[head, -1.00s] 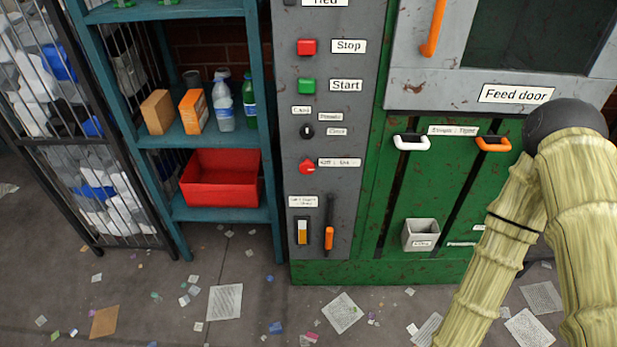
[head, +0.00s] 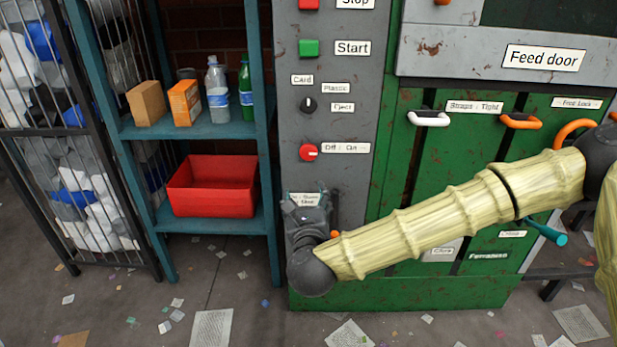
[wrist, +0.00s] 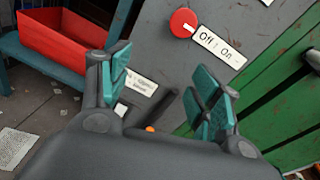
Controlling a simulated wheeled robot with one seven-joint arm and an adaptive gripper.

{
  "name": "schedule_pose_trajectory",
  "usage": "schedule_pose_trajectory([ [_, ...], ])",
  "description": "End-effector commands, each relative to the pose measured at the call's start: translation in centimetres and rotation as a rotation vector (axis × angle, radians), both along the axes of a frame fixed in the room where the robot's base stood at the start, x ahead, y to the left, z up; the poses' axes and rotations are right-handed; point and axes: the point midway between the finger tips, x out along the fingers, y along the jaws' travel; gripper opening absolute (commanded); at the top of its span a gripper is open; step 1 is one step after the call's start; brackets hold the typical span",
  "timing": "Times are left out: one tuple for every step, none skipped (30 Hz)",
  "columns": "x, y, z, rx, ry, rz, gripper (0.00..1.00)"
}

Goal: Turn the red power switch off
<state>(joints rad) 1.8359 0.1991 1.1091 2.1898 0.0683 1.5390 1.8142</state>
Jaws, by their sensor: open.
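The red power switch (head: 308,152) is a round red knob on the grey control panel, beside a label reading "Off : On" (head: 345,148). It also shows in the wrist view (wrist: 183,23), above and between my fingers, with its label (wrist: 219,46) to its right. A white mark shows on the knob's right side in both views. My gripper (wrist: 158,92) is open and empty, its teal finger pads apart. In the head view my gripper (head: 306,205) is in front of the panel just below the knob, not touching it. It partly hides the lower label and lever.
A card/plastic selector (head: 308,104) and green Start button (head: 309,48) sit above the knob. A teal shelf (head: 205,128) with a red bin (head: 212,187) stands left. An orange handle (head: 521,121) and white handle (head: 429,118) are on the green panel to the right.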

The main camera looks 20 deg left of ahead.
Motion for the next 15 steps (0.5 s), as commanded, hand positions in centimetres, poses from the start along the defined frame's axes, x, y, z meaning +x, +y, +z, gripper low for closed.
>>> schedule_pose_trajectory([
  [0.5,0.1,0.6,0.072,-0.005,-0.026,0.64],
  [0.7,0.1,1.3,0.110,-0.006,-0.039,0.64],
  [1.0,0.1,2.1,0.154,-0.008,-0.054,0.64],
  [1.1,0.1,2.6,0.180,-0.009,-0.062,0.64],
  [1.2,0.0,3.0,0.202,-0.009,-0.069,0.64],
  [1.3,0.0,3.5,0.226,-0.011,-0.076,0.64],
  [1.5,0.0,3.7,0.238,-0.011,-0.080,0.64],
  [1.6,0.0,3.9,0.245,-0.011,-0.083,0.64],
  [1.7,0.0,4.1,0.253,-0.012,-0.085,0.64],
  [1.9,0.1,4.1,0.255,-0.011,-0.085,0.64],
  [2.1,0.2,4.2,0.256,-0.011,-0.085,0.64],
  [2.5,0.3,4.2,0.255,-0.012,-0.085,0.64],
  [2.9,0.4,4.2,0.255,-0.012,-0.086,0.64],
  [3.2,0.5,4.2,0.254,-0.013,-0.086,0.64],
  [3.7,0.6,4.1,0.254,-0.013,-0.085,0.64],
])
